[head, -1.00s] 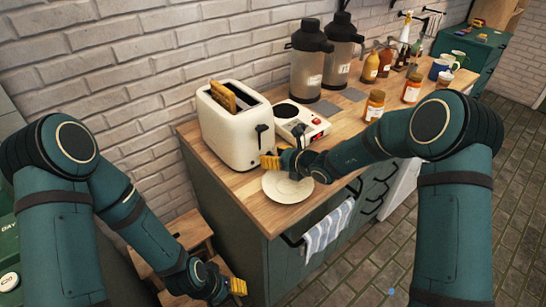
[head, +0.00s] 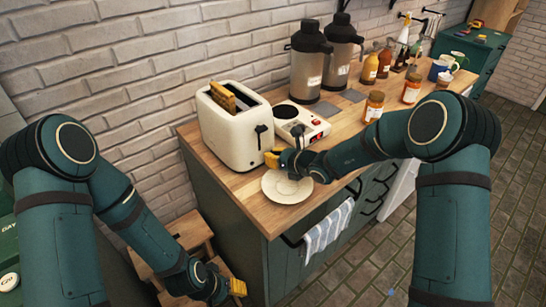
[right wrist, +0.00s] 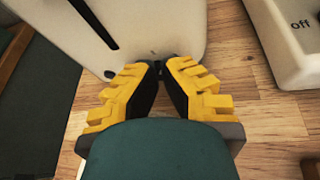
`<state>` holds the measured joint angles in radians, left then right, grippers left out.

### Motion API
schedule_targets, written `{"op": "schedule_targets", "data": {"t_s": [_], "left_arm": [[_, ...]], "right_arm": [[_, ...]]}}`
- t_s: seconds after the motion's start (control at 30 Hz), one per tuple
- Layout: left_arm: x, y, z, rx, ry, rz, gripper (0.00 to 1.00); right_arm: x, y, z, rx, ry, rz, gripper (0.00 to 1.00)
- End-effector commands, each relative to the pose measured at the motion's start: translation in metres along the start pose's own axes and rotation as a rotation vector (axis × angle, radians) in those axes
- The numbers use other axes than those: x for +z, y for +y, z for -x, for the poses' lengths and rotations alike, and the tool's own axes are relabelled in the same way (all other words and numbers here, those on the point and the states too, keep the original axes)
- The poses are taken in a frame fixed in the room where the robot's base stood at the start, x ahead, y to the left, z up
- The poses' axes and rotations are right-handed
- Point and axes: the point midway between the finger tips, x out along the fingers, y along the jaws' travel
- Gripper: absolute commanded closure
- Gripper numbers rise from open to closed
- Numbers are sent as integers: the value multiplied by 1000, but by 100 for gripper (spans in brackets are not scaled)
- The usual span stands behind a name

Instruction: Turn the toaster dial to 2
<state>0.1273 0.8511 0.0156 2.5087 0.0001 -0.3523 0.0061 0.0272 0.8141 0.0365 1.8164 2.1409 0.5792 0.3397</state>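The cream toaster (head: 228,137) stands on the wooden counter with bread in its slot and a black lever on its front end. It also fills the top left of the right wrist view (right wrist: 165,25). My right gripper (head: 271,159) is at the low front of the toaster. In the right wrist view its yellow-edged fingers (right wrist: 161,68) converge on a small dark piece against the toaster face, which looks like the dial. The fingers hide most of it, so its setting cannot be read. My left gripper (head: 238,287) is low, beside the counter, away from the toaster; its opening is unclear.
A white plate (head: 287,186) lies just below my right gripper. A hot plate device (head: 300,124) stands right of the toaster, close to my right arm. Dispensers (head: 308,65) and jars (head: 374,106) stand farther along. A wooden stool (head: 188,232) is near my left arm.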

Motion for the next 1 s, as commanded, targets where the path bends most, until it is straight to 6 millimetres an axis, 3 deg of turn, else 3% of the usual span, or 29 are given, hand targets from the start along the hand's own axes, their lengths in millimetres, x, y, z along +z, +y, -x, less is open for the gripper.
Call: {"op": "schedule_targets", "data": {"t_s": [0.4,0.8,0.83,0.93,1.0], "left_arm": [[-10,9,24,-2,22,6,46],[-12,9,24,-3,25,8,46],[-12,9,24,-3,25,8,46],[-11,9,24,-3,25,7,46],[-11,9,24,-3,25,8,46]], "right_arm": [[-5,0,0,84,-5,-201,100],[-9,1,-2,100,-3,-233,100],[-9,1,-2,100,-3,-233,84],[-8,1,-2,100,-6,-232,49],[-7,0,-1,99,-8,-231,47]]}}
